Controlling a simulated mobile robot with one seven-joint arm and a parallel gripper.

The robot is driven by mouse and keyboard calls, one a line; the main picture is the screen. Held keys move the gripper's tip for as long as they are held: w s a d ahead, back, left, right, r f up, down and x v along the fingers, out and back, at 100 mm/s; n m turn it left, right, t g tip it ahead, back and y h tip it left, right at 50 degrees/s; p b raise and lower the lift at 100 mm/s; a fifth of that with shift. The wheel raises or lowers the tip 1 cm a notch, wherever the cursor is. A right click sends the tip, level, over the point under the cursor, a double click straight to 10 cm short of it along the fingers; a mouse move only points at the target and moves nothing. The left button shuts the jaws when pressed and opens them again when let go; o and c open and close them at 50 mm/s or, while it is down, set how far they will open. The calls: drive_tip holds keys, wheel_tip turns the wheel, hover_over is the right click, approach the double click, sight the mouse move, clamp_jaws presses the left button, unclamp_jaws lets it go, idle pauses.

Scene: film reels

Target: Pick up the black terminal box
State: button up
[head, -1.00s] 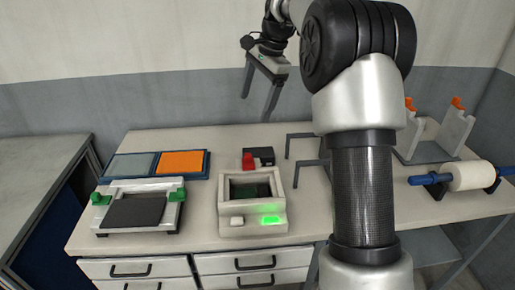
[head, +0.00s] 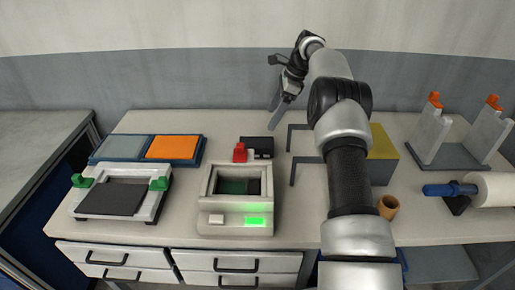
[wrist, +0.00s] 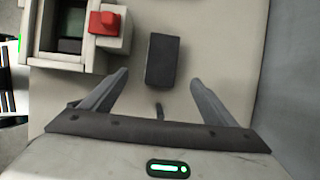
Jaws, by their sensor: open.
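The black terminal box (head: 262,145) lies on the bench behind the beige machine, just right of a red block. In the wrist view the black box (wrist: 163,60) lies ahead of my fingers, roughly centred between their lines. My gripper (wrist: 160,80) is open and empty, with one finger on each side and the box beyond the tips. In the head view my gripper (head: 274,125) hangs above the back of the bench, near the box's right side. Its far finger is hard to make out there.
The beige machine (head: 210,218) with a red part (head: 240,153) stands close beside the box. A grey bracket frame (head: 300,150) and a yellow-topped block (head: 382,142) are to the right. A blue tray (head: 125,149) lies left.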

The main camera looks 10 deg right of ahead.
hover_over(256, 142)
drive_tip(key=d, duration=0.3)
drive_tip(key=f, duration=0.5)
drive_tip(key=s+f, duration=0.1)
drive_tip(key=f, duration=0.2)
drive_tip(key=shift+a+b, duration=0.25)
drive_tip(key=shift+b, duration=0.15)
drive_tip(key=shift+w+x, duration=0.15)
drive_tip(key=shift+x, duration=1.35)
drive_tip(key=shift+w+x, duration=0.2)
drive_tip(key=shift+x, duration=1.35)
drive_tip(key=shift+r, duration=0.15)
drive_tip(key=c, duration=1.6)
